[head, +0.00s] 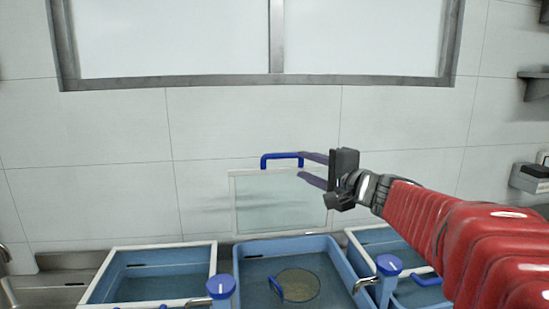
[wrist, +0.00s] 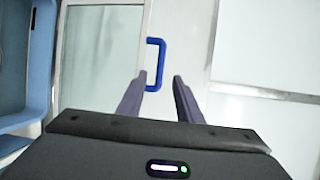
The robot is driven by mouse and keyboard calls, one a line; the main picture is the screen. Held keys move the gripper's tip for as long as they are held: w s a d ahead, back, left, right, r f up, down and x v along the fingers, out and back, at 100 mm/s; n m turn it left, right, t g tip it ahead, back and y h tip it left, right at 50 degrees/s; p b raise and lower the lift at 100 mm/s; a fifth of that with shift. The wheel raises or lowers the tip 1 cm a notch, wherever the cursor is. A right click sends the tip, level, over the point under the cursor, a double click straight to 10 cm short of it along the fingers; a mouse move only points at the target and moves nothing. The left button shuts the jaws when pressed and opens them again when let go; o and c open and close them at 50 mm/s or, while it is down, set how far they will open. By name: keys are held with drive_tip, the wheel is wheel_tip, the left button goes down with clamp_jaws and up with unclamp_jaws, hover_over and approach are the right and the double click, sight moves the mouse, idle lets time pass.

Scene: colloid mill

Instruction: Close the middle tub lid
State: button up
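The middle tub (head: 240,265) is blue and stands at the bottom centre of the head view. Its lid (head: 275,205), a translucent panel in a white frame, stands upright at the tub's back, so the tub is open. A blue handle (head: 281,156) sits on the lid's top edge; it also shows in the wrist view (wrist: 161,62). My gripper (head: 302,165) is open and empty, just right of the handle in the head view. In the wrist view its two fingers (wrist: 158,80) are apart, with the handle just ahead of and between their tips. I cannot tell whether they touch.
A round mesh strainer (head: 301,286) with a blue handle lies in the middle tub. Blue tubs stand at left (head: 150,275) and right (head: 375,240). Blue-topped knobs (head: 221,287) (head: 389,265) stand in front. A tiled wall and window (head: 180,40) lie behind.

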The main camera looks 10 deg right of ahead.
sight(284, 157)
drive_tip(key=x, duration=1.2)
drive_tip(key=shift+a+f, duration=0.1)
drive_tip(key=shift+f, duration=0.05)
drive_tip(key=shift+c, duration=0.6)
clamp_jaws()
